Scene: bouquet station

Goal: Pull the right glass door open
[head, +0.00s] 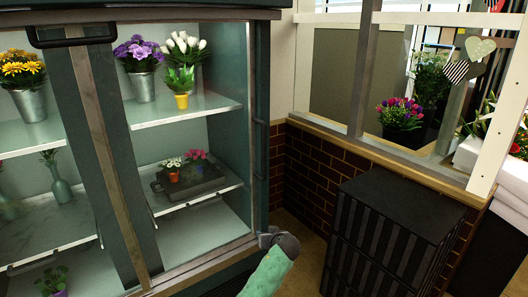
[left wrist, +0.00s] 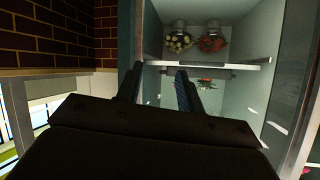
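The glass-fronted cabinet fills the left of the head view. Its right glass door (head: 205,150) covers flower pots on shelves, and I cannot tell if it stands slightly ajar. A thin upright bar (head: 257,165) runs along the cabinet's right edge. My left gripper (head: 268,239), on a green arm, is at the cabinet's lower right corner. In the left wrist view, its two dark fingers (left wrist: 158,78) are apart, with the cabinet interior and frame edge beyond them. Contact with the door cannot be made out. My right gripper is in neither view.
A black striped cabinet (head: 390,235) stands to the right, with a narrow strip of floor between. A brick wall (head: 320,165) and wooden window ledge are behind it. Potted flowers (head: 402,115) show past the frame. Inside, a dark tray (head: 190,182) holds two small pots.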

